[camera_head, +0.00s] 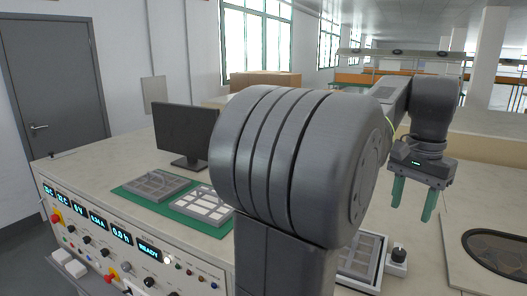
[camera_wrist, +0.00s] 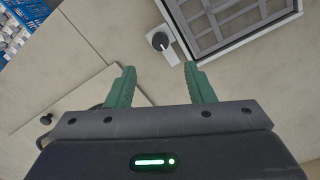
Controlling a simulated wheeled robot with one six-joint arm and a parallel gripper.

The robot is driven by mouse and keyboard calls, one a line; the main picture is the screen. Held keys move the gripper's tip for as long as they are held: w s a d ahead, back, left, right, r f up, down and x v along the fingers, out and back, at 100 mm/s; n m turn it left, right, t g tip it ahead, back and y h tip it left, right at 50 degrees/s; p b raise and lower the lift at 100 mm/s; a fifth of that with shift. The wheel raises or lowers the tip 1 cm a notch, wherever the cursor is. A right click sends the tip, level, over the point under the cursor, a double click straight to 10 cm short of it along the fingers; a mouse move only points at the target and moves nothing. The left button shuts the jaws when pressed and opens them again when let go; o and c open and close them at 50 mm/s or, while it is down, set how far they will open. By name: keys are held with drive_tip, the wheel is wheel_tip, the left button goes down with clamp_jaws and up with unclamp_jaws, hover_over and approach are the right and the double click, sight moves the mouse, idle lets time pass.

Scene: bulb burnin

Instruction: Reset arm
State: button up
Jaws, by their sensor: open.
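My gripper (camera_head: 411,199) has two green fingers that are spread apart with nothing between them. In the head view it hangs at the right, above the bench top, pointing down. In the wrist view the gripper (camera_wrist: 158,80) shows both fingertips apart over bare bench surface. A small box with a dark knob (camera_wrist: 160,41) lies just beyond the fingertips there, beside a grey framed tray (camera_wrist: 228,22). In the head view my arm's large joint hides the middle of the bench and part of the tray (camera_head: 372,251).
A control panel (camera_head: 120,240) with displays and buttons fronts the bench (camera_head: 85,165). A monitor (camera_head: 187,132) stands at the back, near a green mat (camera_head: 128,189) bearing two compartmented trays. A dark round-cornered opening or grille (camera_head: 500,250) is at the right. Blue crates (camera_wrist: 15,38) show in the wrist view.

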sight(401, 252)
wheel_tip(401, 252, down, 12)
drive_tip(key=shift+r+p, duration=0.25)
drive_tip(key=shift+p, duration=0.3)
drive_tip(key=shift+f, duration=0.35)
drive_tip(key=n+b, duration=0.1)
drive_tip(key=n, duration=0.3)
drive_tip(key=shift+n+b, duration=0.4)
drive_tip(key=n+b, duration=0.1)
drive_tip(key=n, duration=0.3)
drive_tip(key=shift+d+n+b, duration=0.1)
drive_tip(key=shift+n+b, duration=0.2)
drive_tip(key=shift+b, duration=0.05)
drive_tip(key=n+b, duration=0.2)
drive_tip(key=n, duration=0.3)
drive_tip(key=shift+d+b, duration=0.1)
drive_tip(key=shift+b, duration=0.3)
drive_tip(key=shift+r+n+b, duration=0.1)
drive_tip(key=shift+n+b, duration=0.7)
drive_tip(key=shift+n, duration=0.9)
